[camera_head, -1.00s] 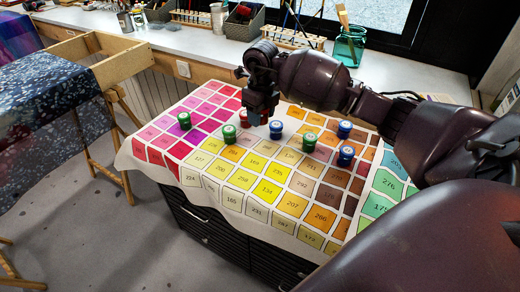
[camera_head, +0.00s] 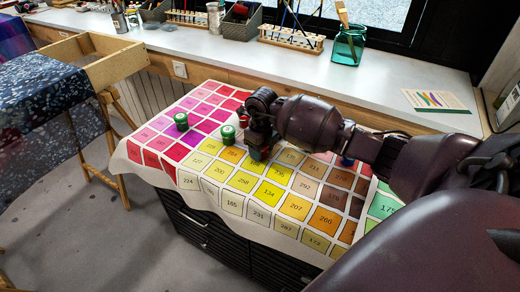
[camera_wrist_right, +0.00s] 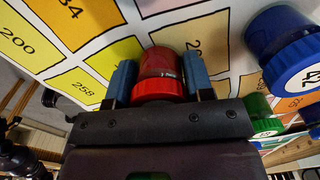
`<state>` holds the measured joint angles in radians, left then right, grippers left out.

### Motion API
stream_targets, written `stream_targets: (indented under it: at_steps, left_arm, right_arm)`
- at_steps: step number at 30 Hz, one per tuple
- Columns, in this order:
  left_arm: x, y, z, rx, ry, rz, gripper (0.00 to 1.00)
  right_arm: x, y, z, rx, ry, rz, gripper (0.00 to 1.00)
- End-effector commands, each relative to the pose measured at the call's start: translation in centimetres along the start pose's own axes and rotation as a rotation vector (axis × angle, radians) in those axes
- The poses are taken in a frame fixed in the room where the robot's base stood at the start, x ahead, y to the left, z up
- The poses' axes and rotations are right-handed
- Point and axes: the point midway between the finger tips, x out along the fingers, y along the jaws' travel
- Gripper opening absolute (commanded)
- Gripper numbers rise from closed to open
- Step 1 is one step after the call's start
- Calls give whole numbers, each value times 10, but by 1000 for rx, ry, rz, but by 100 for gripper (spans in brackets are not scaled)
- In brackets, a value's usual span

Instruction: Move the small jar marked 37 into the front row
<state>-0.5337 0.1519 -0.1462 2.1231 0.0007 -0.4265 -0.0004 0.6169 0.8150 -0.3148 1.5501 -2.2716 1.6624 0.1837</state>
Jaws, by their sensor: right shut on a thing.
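My right gripper (camera_head: 259,153) is low over the colour chart, right of the green-lidded jars. In the right wrist view its two blue fingertips (camera_wrist_right: 160,80) are shut on a small red jar (camera_wrist_right: 160,66), one on each side. The chart lies close behind the jar; I cannot tell whether they touch. The jar's mark is too small to read, and I cannot make out a 37 on any jar. Two green jars stand on the chart, one on the purple squares (camera_head: 181,121) and one near the yellow squares (camera_head: 228,133). My left gripper is out of view.
The chart (camera_head: 186,181) covers a dark drawer cabinet. In the right wrist view, blue jars (camera_wrist_right: 292,70) and a green-lidded jar (camera_wrist_right: 267,127) stand close right of my gripper. My right arm hides much of the chart's right side. The chart's front squares look clear.

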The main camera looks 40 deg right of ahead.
Motion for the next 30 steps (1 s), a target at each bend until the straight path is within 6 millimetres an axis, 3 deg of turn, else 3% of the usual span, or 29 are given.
stream_targets:
  at_steps: [6,12,13,17,26,30]
  left_arm:
    - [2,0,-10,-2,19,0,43]
    - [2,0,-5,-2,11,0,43]
    - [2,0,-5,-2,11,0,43]
    - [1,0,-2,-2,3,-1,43]
    - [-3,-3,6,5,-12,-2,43]
    - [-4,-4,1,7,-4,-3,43]
  right_arm:
    - [-2,0,1,0,-4,-1,23]
    - [3,0,1,0,-2,-1,23]
    - [2,0,1,0,-3,-1,52]
    - [2,0,1,0,-3,-1,72]
    - [1,0,1,0,-3,-1,73]
    - [-11,-1,1,-1,-7,-3,73]
